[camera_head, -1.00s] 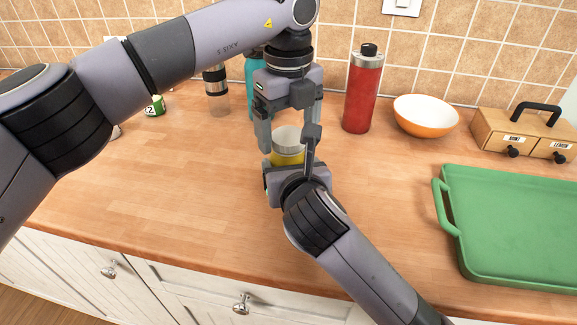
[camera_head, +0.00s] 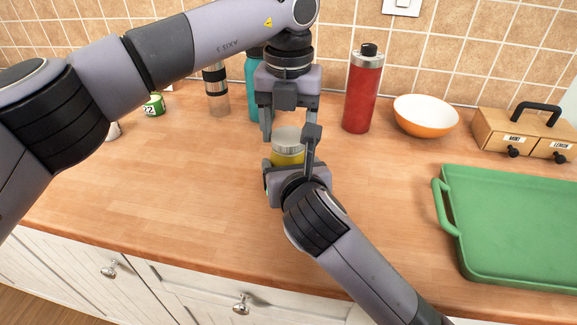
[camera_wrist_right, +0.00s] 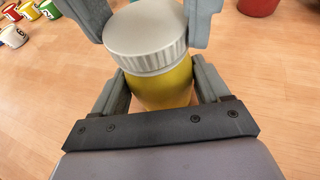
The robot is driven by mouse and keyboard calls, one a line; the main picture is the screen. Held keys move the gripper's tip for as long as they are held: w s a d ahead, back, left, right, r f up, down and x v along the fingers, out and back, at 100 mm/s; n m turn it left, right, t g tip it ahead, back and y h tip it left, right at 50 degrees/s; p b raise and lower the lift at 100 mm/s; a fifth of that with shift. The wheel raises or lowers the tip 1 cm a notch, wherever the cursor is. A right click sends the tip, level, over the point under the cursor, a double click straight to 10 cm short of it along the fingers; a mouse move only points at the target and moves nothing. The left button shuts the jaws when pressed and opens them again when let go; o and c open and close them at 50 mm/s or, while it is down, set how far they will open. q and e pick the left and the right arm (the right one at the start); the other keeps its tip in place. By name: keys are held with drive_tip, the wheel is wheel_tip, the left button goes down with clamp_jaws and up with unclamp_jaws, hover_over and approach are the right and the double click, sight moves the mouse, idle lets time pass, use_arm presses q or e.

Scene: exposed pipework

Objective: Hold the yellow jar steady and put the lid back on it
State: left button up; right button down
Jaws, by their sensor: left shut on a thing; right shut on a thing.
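The yellow jar (camera_head: 288,158) stands upright on the wooden counter; it also shows in the right wrist view (camera_wrist_right: 165,90). My right gripper (camera_head: 290,168) is shut on the jar's body, one finger on each side. The pale grey lid (camera_wrist_right: 145,35), with a ridged rim, sits on top of the jar; it also shows in the head view (camera_head: 288,138). My left gripper (camera_head: 289,130) comes down from above and is shut on the lid, its fingers at opposite sides. I cannot tell how tightly the lid sits.
A red bottle (camera_head: 362,95) and an orange-white bowl (camera_head: 425,116) stand behind to the right. A green tray (camera_head: 447,215) and a wooden drawer box (camera_head: 500,133) are at the right.

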use_arm(q)
drive_tip(key=m, duration=0.3)
use_arm(e)
drive_tip(key=shift+f, duration=0.1)
use_arm(q)
drive_tip(key=m, duration=0.9)
drive_tip(key=shift+m, duration=0.3)
drive_tip(key=m, duration=0.3)
drive_tip(key=o, duration=1.2)
drive_tip(key=shift+o, duration=0.2)
wheel_tip(320, 180, up, 12)
